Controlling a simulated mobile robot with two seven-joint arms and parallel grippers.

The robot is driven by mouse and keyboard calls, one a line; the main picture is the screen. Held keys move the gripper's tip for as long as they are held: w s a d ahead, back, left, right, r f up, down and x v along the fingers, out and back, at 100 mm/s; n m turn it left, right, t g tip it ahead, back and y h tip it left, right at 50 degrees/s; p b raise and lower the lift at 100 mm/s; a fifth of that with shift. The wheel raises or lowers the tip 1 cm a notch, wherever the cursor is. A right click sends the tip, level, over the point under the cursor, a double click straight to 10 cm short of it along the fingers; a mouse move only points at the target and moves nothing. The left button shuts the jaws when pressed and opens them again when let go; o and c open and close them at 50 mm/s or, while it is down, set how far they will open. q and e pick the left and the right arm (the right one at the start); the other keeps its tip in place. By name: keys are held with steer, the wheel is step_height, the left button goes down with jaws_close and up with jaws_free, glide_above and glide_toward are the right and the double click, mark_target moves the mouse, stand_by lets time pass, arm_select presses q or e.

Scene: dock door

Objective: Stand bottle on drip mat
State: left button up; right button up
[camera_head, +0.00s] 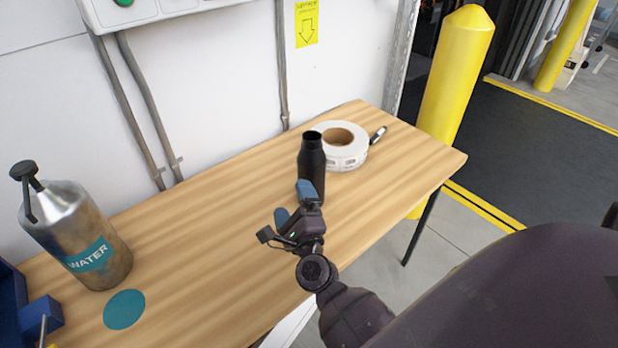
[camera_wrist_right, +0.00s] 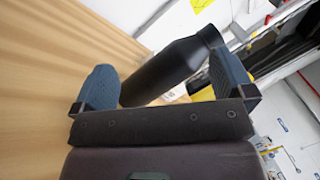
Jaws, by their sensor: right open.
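A black bottle (camera_head: 312,165) stands upright on the wooden table, in front of a roll of labels. The teal round drip mat (camera_head: 124,309) lies bare near the table's left front edge, beside a metal water can. My right gripper (camera_head: 294,204) is open at the near side of the bottle, its blue fingers pointing toward it. In the right wrist view the bottle (camera_wrist_right: 172,70) shows just beyond and between the two open fingers (camera_wrist_right: 165,85); I cannot tell whether they touch it. My left gripper is not in view.
The metal water can (camera_head: 77,240) stands behind the mat. The white label roll (camera_head: 350,158) and a marker (camera_head: 378,134) lie beyond the bottle. A blue bin (camera_head: 40,318) sits at far left. The table (camera_head: 215,235) between bottle and mat is clear. A yellow post (camera_head: 452,85) stands past the right end.

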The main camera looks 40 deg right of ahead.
mark_target(311, 174)
steer(key=d+f+m+g+h, duration=0.1)
steer(key=m, duration=0.3)
steer(key=d+f+m+g+h, duration=0.1)
steer(key=m+h, duration=0.1)
steer(key=m, duration=0.3)
steer(key=d+f+m+g+h+b, duration=0.1)
steer(key=m+g+h, duration=0.1)
steer(key=m, duration=0.2)
steer(key=shift+w+d+f+m, duration=0.2)
steer(key=shift+d+f+m, duration=0.1)
steer(key=shift+d+f, duration=0.05)
steer(key=m, duration=0.1)
steer(key=f+m+g, duration=0.1)
steer(key=m, duration=0.1)
steer(key=shift+d+h, duration=0.3)
steer(key=shift+d, duration=0.05)
steer(key=shift+d+f+g, duration=0.1)
steer(key=shift+f+g, duration=0.05)
steer(key=shift+g, duration=0.15)
steer(key=shift+m, duration=0.3)
steer(key=x, duration=0.5)
steer(key=shift+w+d, duration=0.35)
steer(key=shift+w, duration=0.15)
steer(key=x, duration=0.4)
steer(key=shift+w+d+r, duration=0.15)
steer(key=shift+r, duration=0.25)
steer(key=c, duration=1.1)
steer(key=shift+r, duration=0.1)
